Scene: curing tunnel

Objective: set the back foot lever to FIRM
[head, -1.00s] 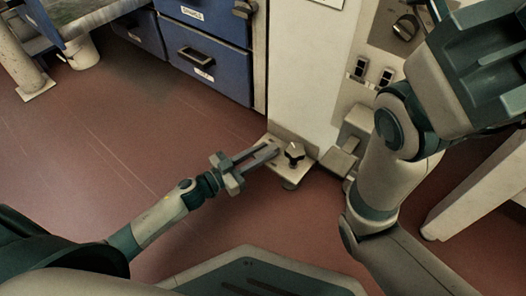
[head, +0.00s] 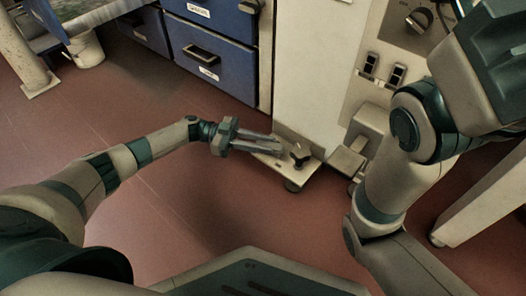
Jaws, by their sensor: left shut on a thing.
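The foot lever (head: 300,154) is a small dark knob-like piece on a pale metal foot plate (head: 307,173) at the base of the white cabinet. My left gripper (head: 281,147) reaches in from the left, low over the plate, its fingers pointing right. Its fingertips are at the lever and shut on it, with the contact partly hidden by the fingers. No setting mark such as FIRM is readable at this size. My right arm stands at the right of the view, but its gripper is out of view.
Blue drawers (head: 212,60) stand behind, left of the white cabinet (head: 312,70). A control panel with switches (head: 383,70) and a pale boxy pedal (head: 347,162) are to the right. A white bucket (head: 86,50) is far left. The red floor (head: 190,200) is open.

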